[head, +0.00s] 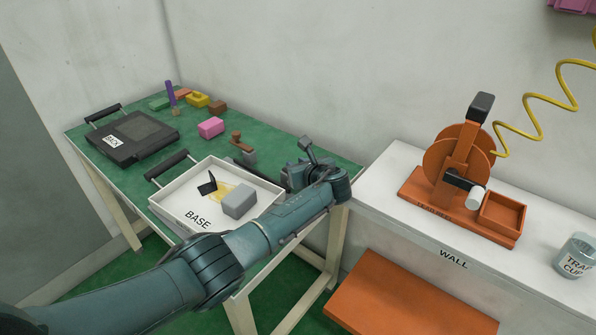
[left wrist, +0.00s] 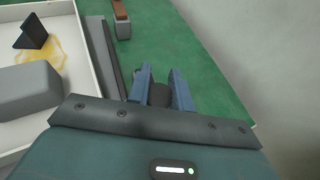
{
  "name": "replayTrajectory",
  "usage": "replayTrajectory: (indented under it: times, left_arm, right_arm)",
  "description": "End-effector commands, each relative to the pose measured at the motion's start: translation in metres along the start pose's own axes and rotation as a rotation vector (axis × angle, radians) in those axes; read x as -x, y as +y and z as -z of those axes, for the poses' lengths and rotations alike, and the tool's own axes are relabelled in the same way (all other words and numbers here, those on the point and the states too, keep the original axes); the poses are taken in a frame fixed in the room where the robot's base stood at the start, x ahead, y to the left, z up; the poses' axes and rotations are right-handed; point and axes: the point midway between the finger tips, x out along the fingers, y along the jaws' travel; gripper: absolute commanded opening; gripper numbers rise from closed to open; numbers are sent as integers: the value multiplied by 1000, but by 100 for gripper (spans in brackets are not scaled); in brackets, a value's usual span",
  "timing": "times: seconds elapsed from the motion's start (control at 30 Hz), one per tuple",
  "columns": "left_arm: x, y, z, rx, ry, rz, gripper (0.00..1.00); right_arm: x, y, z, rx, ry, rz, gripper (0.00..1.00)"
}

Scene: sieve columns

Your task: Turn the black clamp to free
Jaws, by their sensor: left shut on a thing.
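My left gripper (head: 293,175) reaches over the green table at the right side of the white BASE tray (head: 172,212). In the left wrist view its two blue fingers (left wrist: 160,84) stand on either side of a dark round knob (left wrist: 159,96), and it is shut on this knob. The knob looks like the black clamp; its lower part is hidden by the gripper body. In the head view my wrist covers it, so its turn position cannot be read. A long grey bar with a dark edge (left wrist: 104,58) runs between the tray and the fingers. My right gripper is not in view.
The tray holds a grey block (head: 239,201), a black angled piece (head: 207,186) and yellow grains. A dark BACK tray (head: 132,137), pink block (head: 211,127) and several small blocks lie behind. An orange crank device (head: 462,160) stands on the right bench. Open green surface lies beyond my fingers.

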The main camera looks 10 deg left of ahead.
Motion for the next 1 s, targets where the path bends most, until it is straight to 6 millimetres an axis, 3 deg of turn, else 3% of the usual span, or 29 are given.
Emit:
replayTrajectory:
  times: [0.1, 0.73, 0.77, 1.0]
  left_arm:
    - [-2, -1, 2, 17, -1, -39, 0]
    - [-2, -1, -1, 35, -1, -82, 0]
    - [-2, -1, -1, 35, -1, -82, 23]
    - [-1, -1, -1, 35, -1, -82, 43]
  right_arm:
    - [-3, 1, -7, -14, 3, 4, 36]
    - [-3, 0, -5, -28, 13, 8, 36]
    - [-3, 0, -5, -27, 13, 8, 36]
    - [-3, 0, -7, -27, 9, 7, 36]
